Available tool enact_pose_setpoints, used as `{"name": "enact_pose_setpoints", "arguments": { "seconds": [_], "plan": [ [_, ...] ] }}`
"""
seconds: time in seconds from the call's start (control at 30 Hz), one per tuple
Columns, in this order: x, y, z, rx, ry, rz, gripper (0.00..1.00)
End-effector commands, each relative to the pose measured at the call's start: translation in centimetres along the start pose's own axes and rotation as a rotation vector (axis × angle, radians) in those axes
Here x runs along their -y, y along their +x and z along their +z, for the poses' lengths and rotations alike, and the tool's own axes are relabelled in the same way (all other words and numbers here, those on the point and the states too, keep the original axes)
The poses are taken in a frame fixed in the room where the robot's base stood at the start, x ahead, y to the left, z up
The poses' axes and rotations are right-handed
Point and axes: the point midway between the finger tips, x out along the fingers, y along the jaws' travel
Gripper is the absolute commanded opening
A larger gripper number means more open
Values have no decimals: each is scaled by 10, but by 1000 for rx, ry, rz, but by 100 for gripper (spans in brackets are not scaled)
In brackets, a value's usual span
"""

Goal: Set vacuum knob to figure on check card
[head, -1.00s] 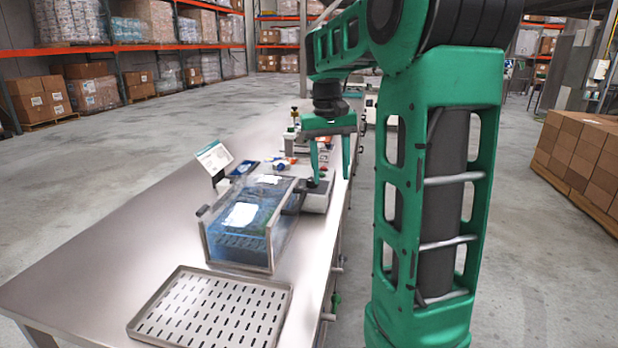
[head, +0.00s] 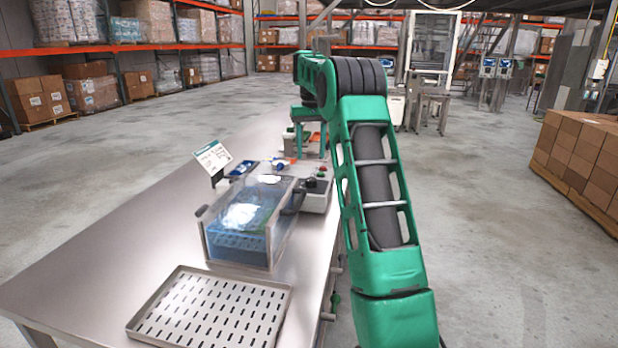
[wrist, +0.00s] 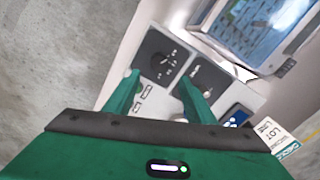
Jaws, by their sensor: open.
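The control box (head: 316,198) stands at the right end of a clear water tank (head: 235,235) in the head view. In the wrist view its light panel carries two dark dials, a larger one (wrist: 160,56) and another (wrist: 205,78). I cannot tell which is the vacuum knob or read its setting. My gripper (wrist: 160,82) is open and empty, its green fingers spread in front of the panel; contact cannot be judged. In the head view the arm partly hides it. A white card (head: 213,157) stands behind the tank; a printed card (wrist: 272,135) shows at right in the wrist view, its figure unclear.
A slotted metal tray (head: 212,308) lies on the near end of the steel table (head: 110,265). Small items, including a blue one (head: 242,168), lie beyond the tank. The table's left side is bare. Stacked cartons (head: 580,165) stand on the floor at right.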

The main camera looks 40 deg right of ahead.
Motion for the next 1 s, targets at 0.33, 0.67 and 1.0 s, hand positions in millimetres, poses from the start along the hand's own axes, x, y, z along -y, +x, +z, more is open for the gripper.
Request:
{"name": "enact_pose_setpoints", "arguments": {
  "seconds": [0.33,0.67,1.0],
  "plan": [
    [-1,61,1,3,1,0,50],
    [0,92,1,0,-1,1,50],
    [0,94,1,0,-1,1,43]
  ]
}}
